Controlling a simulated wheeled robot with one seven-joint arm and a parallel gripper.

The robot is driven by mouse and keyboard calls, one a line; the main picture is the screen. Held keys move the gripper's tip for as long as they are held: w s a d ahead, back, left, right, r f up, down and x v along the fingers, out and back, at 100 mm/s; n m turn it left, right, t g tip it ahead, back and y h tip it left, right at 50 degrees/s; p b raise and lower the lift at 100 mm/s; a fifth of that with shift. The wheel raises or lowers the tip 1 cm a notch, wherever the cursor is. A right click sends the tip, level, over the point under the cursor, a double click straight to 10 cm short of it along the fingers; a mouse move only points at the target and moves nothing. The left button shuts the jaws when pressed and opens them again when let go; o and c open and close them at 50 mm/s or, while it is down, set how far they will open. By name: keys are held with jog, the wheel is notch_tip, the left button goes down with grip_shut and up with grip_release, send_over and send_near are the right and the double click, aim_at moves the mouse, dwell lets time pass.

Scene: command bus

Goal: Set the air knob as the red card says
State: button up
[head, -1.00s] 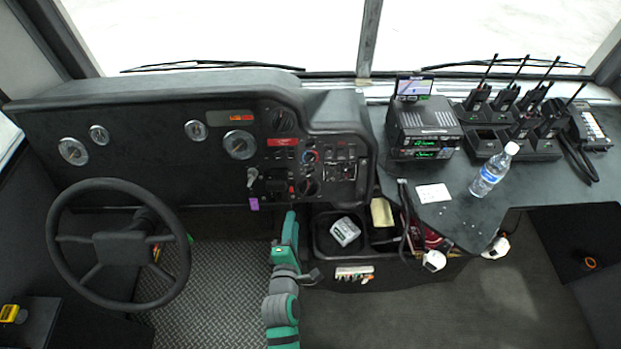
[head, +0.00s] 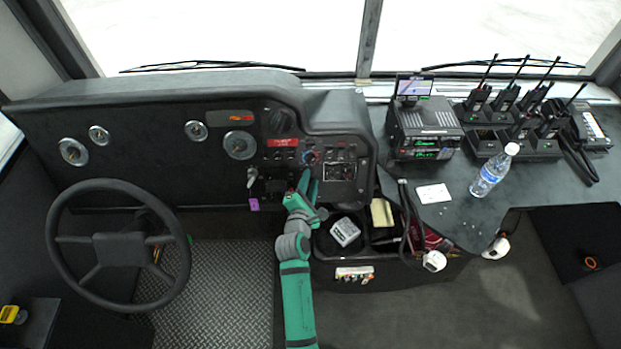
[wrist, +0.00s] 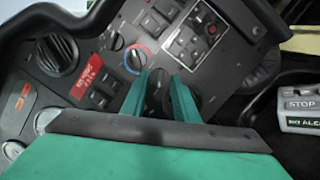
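The red card (head: 283,142) is on the dash panel below the round vent; it also shows in the wrist view (wrist: 86,76), its text too small to read. A knob with a red and blue ring (wrist: 137,58) is right of the card, and in the head view it is just above my gripper (head: 308,173). A lower black knob (wrist: 157,92) shows between the two green fingers of my gripper (wrist: 160,76). The fingers are apart, and whether they touch that knob I cannot tell. Which knob is the air knob is not legible.
Rocker switches (wrist: 153,22) and a framed switch panel (wrist: 196,38) lie close to the knobs. A key with a purple tag (head: 254,204) hangs at left. A bin with a grey box (head: 345,231) is below. The steering wheel (head: 118,249) is at left.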

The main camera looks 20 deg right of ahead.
jog(key=shift+w+d+f, duration=0.2)
jog(key=shift+w+d, duration=0.15)
jog(key=shift+w, duration=0.25)
grip_shut()
